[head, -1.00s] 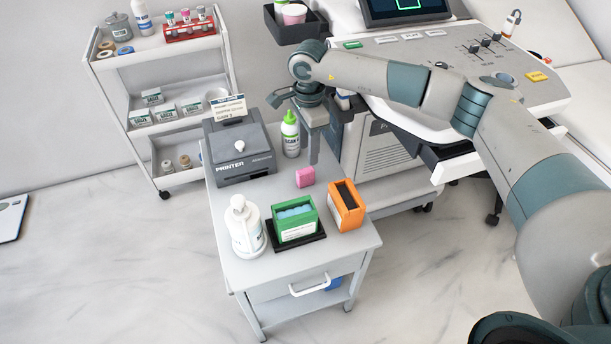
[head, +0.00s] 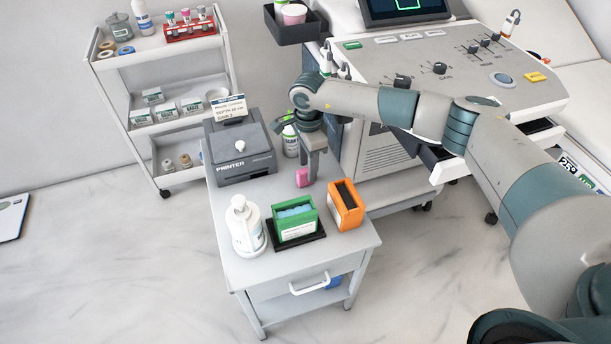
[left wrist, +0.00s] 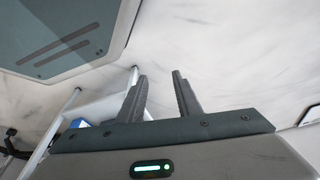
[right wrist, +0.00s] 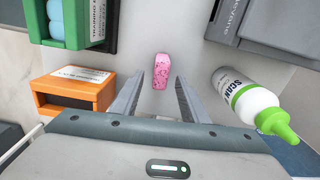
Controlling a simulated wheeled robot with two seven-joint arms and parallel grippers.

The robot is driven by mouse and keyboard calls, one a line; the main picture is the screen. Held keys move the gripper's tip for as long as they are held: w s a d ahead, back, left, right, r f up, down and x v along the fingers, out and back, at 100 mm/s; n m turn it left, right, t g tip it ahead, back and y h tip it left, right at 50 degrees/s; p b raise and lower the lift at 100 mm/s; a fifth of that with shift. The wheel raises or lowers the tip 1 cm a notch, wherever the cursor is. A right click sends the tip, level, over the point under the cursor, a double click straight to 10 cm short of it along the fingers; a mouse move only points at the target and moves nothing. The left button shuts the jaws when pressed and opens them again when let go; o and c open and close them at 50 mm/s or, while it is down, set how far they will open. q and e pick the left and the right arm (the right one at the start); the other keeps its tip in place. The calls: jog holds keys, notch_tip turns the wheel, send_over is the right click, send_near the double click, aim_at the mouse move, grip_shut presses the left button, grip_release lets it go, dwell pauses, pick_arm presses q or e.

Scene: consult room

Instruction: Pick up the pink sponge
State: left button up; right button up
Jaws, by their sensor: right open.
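The pink sponge (head: 302,177) stands on the grey cart top (head: 226,206), behind the green and orange boxes. In the right wrist view the sponge (right wrist: 161,71) lies just beyond and between the fingertips, with clear space on both sides. My right gripper (head: 310,170) is over the cart right by the sponge, and it is open and empty (right wrist: 155,82). In the head view its fingers hide the sponge's right edge. My left gripper (left wrist: 160,78) shows only in its own wrist view, fingers apart with nothing between them, over pale floor.
The orange box (head: 347,208) and green box (head: 294,222) stand in front of the sponge. The scan gel bottle (right wrist: 246,98) is close to my right fingers. The printer (head: 238,150) is behind left, and a pump bottle (head: 245,226) stands front left.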

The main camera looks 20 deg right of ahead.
aim_at(305, 177)
notch_tip(305, 177, down, 2)
jog(key=shift+f, duration=0.8)
pick_arm(q)
jog(key=shift+s+f, duration=0.25)
jog(key=shift+f, duration=0.85)
pick_arm(e)
grip_shut()
